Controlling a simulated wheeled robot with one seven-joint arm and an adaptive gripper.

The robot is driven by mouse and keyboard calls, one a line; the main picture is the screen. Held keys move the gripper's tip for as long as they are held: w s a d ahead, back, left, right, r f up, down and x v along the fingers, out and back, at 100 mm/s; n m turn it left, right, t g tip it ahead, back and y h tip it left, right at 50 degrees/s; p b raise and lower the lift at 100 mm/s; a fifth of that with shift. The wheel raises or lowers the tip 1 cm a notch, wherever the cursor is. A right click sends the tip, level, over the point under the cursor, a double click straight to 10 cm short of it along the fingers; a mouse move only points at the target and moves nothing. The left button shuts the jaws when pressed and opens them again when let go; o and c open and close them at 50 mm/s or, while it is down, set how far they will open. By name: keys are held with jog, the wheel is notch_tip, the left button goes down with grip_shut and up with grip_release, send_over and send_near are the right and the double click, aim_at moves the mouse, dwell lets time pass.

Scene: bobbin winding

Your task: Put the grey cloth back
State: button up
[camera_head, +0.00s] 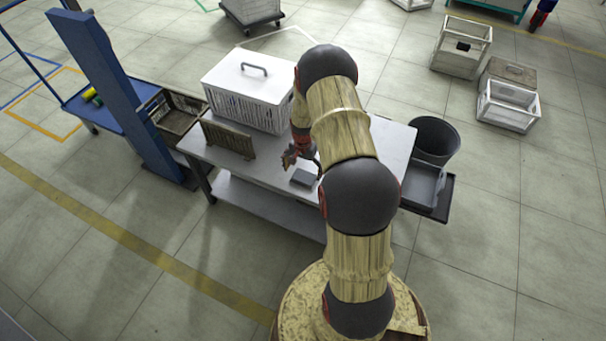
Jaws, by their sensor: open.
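A small flat grey square, which looks like the folded grey cloth (303,178), lies on the table (225,165) near its front edge. My gripper (303,163) is open, with its fingers pointing down just behind and above the grey piece. I cannot tell whether the fingers touch it. My arm hides part of the table to the right of it.
A white lidded basket (248,92) stands at the back of the table, with a brown slatted rack (228,139) at the left. A dark bin (436,141) and grey tray (424,186) are right of the table. A blue post (120,95) stands left.

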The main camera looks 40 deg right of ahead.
notch_tip(320, 180, up, 8)
jog(key=r+p, duration=0.1)
jog(key=p, duration=0.2)
notch_tip(320, 180, up, 16)
jog(key=n+t, duration=0.1)
jog(key=n, duration=0.2)
send_over(303, 178)
jog(key=w+a, duration=0.2)
jog(key=a, duration=0.6)
jog(key=s+a+r+n+t, duration=0.25)
jog(key=a+r, duration=0.55)
jog(key=r, duration=0.5)
jog(key=s+a+r+n+t, duration=0.1)
jog(key=s+a+r+n, duration=0.3)
jog(key=s+a, duration=0.3)
jog(key=s+a+r+n+t, duration=0.1)
jog(key=s+a+r+n, duration=0.3)
jog(key=s, duration=0.9)
jog(key=shift+s+a+r, duration=0.25)
jog(key=shift+a+r, duration=1.45)
